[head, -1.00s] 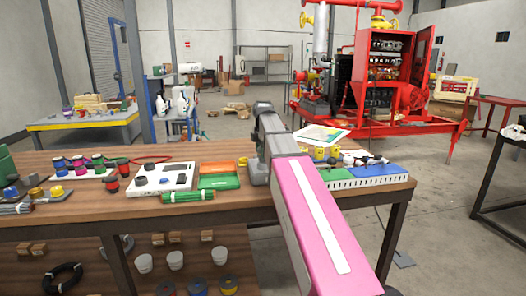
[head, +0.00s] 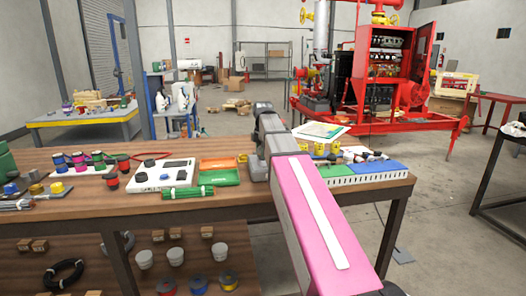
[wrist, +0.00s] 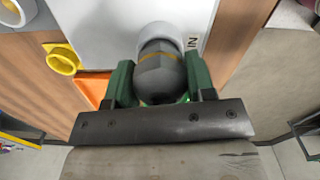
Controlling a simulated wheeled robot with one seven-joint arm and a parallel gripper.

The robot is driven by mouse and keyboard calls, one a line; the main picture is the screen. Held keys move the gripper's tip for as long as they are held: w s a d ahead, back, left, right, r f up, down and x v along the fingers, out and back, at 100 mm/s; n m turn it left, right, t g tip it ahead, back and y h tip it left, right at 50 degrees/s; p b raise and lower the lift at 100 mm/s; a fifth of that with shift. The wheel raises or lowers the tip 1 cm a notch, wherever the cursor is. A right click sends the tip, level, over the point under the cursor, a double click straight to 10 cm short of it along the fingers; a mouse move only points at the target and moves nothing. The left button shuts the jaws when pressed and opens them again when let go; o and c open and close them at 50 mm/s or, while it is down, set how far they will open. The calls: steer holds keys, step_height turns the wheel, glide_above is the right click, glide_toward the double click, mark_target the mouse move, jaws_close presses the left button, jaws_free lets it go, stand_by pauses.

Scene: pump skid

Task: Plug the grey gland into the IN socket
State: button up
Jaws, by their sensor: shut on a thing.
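The grey gland (wrist: 162,75), with a thin orange band, is between the green fingers of my gripper (wrist: 160,88) in the wrist view. My gripper is shut on it. The gland's far end is at a round pale socket (wrist: 156,31) on a white panel (wrist: 100,25). The letters IN are printed just right of that socket. The gland lines up roughly with the socket and covers part of it. I cannot tell how far in its end sits. In the head view my arm hides the gripper and the gland.
An orange tray (head: 218,163) lies left of my arm, with a green tray (head: 219,178) before it. A white board (head: 163,176) with dark fittings is further left. A green and blue block (head: 375,170) is to the right. A yellow cup (wrist: 62,60) is left of the gripper.

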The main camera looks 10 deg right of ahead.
steer(key=shift+f, duration=0.5)
steer(key=o, duration=1.1)
steer(key=shift+r, duration=0.1)
step_height(320, 180, up, 10)
steer(key=shift+f, duration=0.1)
steer(key=shift+r, duration=0.45)
steer(key=shift+s, duration=0.1)
